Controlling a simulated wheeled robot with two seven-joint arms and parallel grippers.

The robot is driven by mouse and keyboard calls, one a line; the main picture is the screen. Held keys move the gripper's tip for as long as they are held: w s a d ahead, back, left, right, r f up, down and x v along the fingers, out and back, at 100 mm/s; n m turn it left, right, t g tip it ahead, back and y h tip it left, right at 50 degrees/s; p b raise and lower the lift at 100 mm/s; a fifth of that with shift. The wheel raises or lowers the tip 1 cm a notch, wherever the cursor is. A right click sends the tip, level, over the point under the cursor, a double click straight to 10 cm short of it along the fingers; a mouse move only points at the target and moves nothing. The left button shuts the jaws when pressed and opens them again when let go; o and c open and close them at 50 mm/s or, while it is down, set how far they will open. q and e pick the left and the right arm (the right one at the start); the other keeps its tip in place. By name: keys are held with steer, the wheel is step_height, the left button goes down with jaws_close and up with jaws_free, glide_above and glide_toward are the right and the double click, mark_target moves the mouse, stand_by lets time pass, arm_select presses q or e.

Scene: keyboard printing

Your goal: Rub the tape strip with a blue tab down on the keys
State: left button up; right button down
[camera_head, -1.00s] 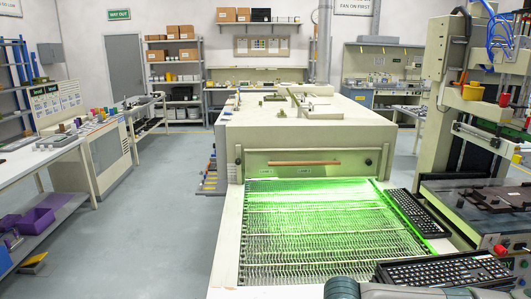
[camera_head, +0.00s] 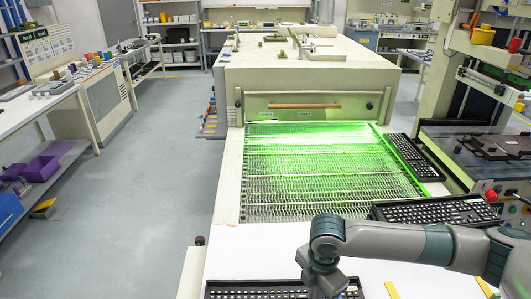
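A black keyboard (camera_head: 265,290) lies at the bottom edge of the head view on the white table, cut off by the frame. My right arm (camera_head: 400,240) reaches in from the right, and its wrist end bends down over this keyboard's right part and covers some of its keys. The fingers of my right gripper are not visible. My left gripper is out of view. I see no tape strip with a blue tab. Two short yellow strips (camera_head: 391,290) lie on the table to the right of the keyboard, partly cut off or covered.
A second keyboard (camera_head: 435,210) lies behind my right arm, and a third (camera_head: 408,152) stands along the conveyor's right side. The green-lit mesh conveyor (camera_head: 320,170) leads into a beige oven (camera_head: 305,80). White table (camera_head: 250,255) is bare left of my arm.

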steer(key=shift+a, duration=0.25)
steer(key=shift+f, duration=0.6)
stand_by(1.2)
step_height(320, 180, up, 7)
steer(key=p, duration=0.7)
steer(key=shift+p, duration=0.35)
stand_by(0.5)
